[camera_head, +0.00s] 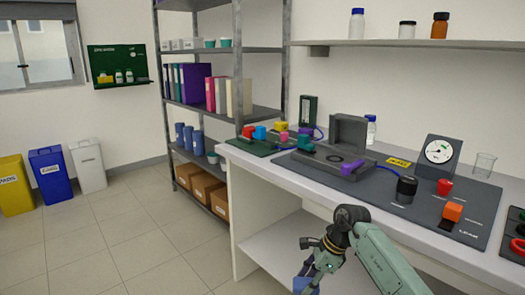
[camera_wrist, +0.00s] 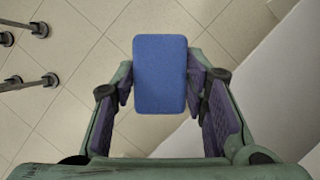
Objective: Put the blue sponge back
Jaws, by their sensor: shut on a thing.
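The blue sponge (camera_wrist: 160,75) is a flat rounded block between the two fingers of my gripper (camera_wrist: 160,92) in the wrist view. My gripper is shut on it and holds it above the tiled floor. In the head view my gripper (camera_head: 309,276) hangs low in front of the bench, near the bottom edge. Part of the blue sponge (camera_head: 305,287) shows there, cut off by the frame. A dark green wall board (camera_head: 118,62) at the back left carries a yellow item and small white bottles; its lettering is too small to read.
The white bench (camera_head: 345,195) with the membrane rig (camera_head: 349,135) and coloured blocks stands to the right. A metal shelf unit (camera_head: 235,105) stands behind it. Yellow (camera_head: 15,187), blue (camera_head: 50,175) and white (camera_head: 87,165) bins stand at left. The floor between is clear.

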